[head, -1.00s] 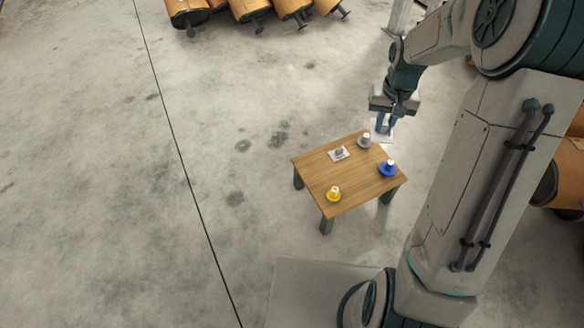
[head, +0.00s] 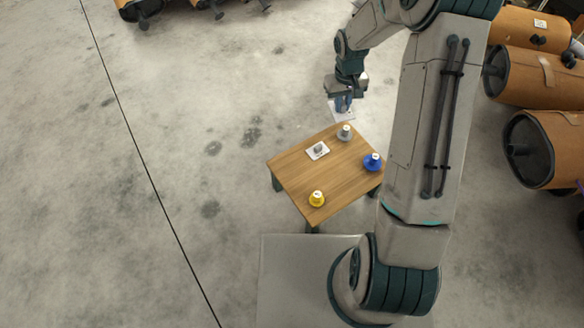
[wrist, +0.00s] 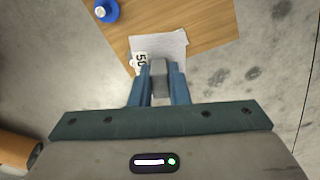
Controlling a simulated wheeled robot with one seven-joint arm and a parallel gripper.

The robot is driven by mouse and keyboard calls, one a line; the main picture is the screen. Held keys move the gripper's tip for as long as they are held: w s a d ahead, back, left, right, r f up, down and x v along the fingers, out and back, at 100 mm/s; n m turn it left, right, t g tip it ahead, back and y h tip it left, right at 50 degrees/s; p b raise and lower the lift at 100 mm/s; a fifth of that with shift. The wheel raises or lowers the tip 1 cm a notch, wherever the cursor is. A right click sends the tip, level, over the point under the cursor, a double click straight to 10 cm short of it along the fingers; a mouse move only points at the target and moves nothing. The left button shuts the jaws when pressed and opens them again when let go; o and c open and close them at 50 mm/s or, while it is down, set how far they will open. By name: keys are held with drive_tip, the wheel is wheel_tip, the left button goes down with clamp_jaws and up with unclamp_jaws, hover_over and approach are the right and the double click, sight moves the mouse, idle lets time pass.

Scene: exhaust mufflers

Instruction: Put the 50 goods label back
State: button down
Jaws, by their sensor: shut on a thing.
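My gripper (head: 343,104) is beyond the far edge of the small wooden table in the head view. It is shut on the grey block-like grip (wrist: 159,72) of a white label plate. The 50 goods label (wrist: 172,47) shows in the wrist view just past my fingertips, with a black "50" at its left side. Its white plate also shows in the head view (head: 342,116), above the level of the tabletop. A second white plate (head: 317,150) with a grey piece on it lies on the table.
The wooden table (head: 310,175) carries a grey cone-like piece (head: 345,132), a blue one (head: 373,162) and a yellow one (head: 317,199). Brown mufflers (head: 555,145) lie at the right, others at the top left. The concrete floor left of the table is clear.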

drive_tip(key=w+a+f+n+b, duration=0.1)
drive_tip(key=a+f+n+b, duration=0.15)
drive_tip(key=f, duration=0.75)
drive_tip(key=w+a+f+n+b, duration=0.1)
drive_tip(key=f+b, duration=0.2)
drive_tip(key=f, duration=0.7)
drive_tip(key=b, duration=0.4)
hover_over(292, 166)
wheel_tip(292, 166, down, 7)
drive_tip(key=shift+s+f, duration=0.1)
drive_tip(key=shift+f+b, duration=0.95)
drive_tip(key=shift+f, duration=0.85)
drive_tip(key=shift+f, duration=0.2)
drive_tip(key=c, duration=1.4)
unclamp_jaws()
drive_tip(key=shift+r, duration=0.1)
